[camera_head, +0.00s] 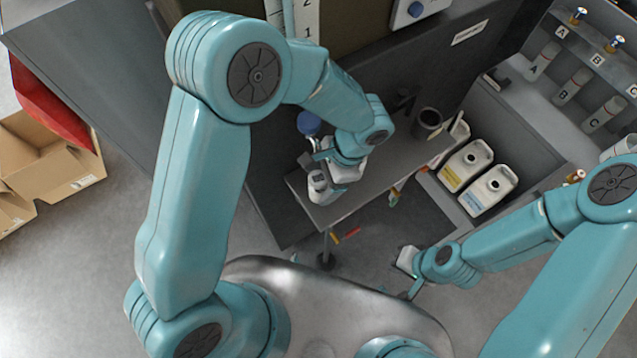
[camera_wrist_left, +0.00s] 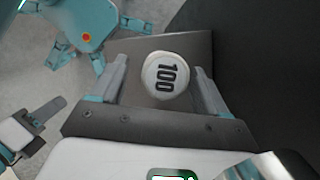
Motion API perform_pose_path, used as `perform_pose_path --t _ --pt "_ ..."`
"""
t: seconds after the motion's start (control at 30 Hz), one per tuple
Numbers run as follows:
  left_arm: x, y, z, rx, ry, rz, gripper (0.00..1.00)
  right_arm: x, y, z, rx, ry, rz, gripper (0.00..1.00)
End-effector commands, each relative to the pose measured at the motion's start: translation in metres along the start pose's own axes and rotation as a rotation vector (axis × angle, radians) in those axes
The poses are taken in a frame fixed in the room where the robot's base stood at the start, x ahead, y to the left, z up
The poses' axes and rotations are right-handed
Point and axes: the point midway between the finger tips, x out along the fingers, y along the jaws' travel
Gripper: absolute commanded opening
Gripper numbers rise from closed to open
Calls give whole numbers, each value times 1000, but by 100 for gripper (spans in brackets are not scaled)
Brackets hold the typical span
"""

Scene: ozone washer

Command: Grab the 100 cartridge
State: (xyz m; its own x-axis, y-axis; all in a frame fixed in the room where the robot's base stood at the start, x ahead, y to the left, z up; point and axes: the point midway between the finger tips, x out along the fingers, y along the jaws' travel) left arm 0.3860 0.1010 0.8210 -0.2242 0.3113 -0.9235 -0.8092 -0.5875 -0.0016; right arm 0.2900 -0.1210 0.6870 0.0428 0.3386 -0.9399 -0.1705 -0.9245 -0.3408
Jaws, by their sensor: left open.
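The 100 cartridge (camera_wrist_left: 166,76) shows in the left wrist view as a round white top with a black "100" on it. It stands on a grey shelf (camera_wrist_left: 196,48). My left gripper (camera_wrist_left: 161,82) is open, with one finger on each side of the cartridge and a visible gap on both sides. In the head view my left gripper (camera_head: 326,176) is low over the shelf, and the small white cartridge (camera_head: 317,184) shows at its fingers, partly hidden. My right gripper (camera_head: 406,268) is lower right, away from the shelf; its fingers are too small to read.
A dark cup (camera_head: 428,120) stands at the shelf's far right end. A blue-topped item (camera_head: 309,123) is behind my left gripper. White jugs (camera_head: 467,163) stand in a bin to the right. Labelled cylinders (camera_head: 572,86) line the far rack. A cardboard box (camera_head: 45,160) is at left.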

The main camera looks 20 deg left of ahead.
Motion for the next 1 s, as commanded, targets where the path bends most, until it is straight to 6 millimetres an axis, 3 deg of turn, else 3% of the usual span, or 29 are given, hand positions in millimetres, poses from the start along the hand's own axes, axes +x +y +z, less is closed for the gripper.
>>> perform_pose_path --t 0.13,0.4,0.43,0.6,1.0 --pt "21 -1 0 0 -2 3 75 -2 -1 0 0 0 0 0" --pt "25 -2 -1 -1 1 1 75 -2 -1 0 0 0 0 0" --pt "25 -2 -1 -1 1 1 72 -2 -1 0 0 0 0 0" --pt "25 -2 -1 -1 1 1 17 -2 -1 0 0 0 0 0" --pt "23 -2 0 -1 1 0 17 -3 -1 0 0 0 0 0"
